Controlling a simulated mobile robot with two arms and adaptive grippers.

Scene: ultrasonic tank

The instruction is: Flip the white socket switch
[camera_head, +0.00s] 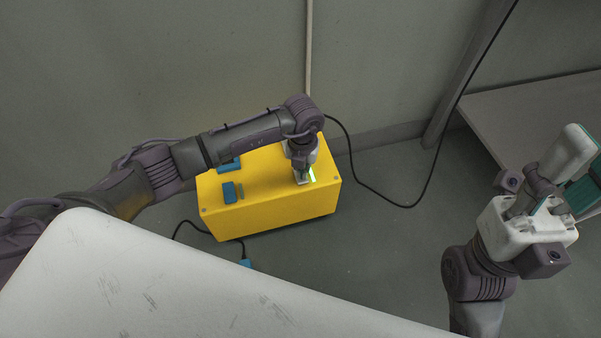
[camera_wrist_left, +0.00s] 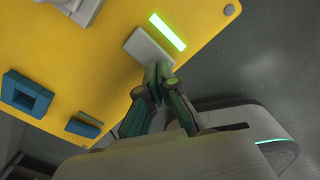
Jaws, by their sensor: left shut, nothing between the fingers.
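The yellow box (camera_head: 265,205) stands on the floor, its top facing up. The white socket switch (camera_wrist_left: 147,47) is a pale flat block on that top, beside a lit green strip (camera_wrist_left: 167,32). My left gripper (camera_wrist_left: 158,74) is shut and empty, its fingertips at the edge of the switch; I cannot tell whether they touch. In the head view my left gripper (camera_head: 301,172) points down over the box's right end and partly hides the switch. My right gripper (camera_head: 574,196) is at the far right, away from the box; its fingers are partly hidden.
Blue parts (camera_head: 229,192) sit on the left of the box top. Another pale part (camera_wrist_left: 78,8) shows at the wrist view's upper left. A black cable (camera_head: 385,197) runs from behind the box up the wall. A grey table (camera_head: 540,115) stands at the right.

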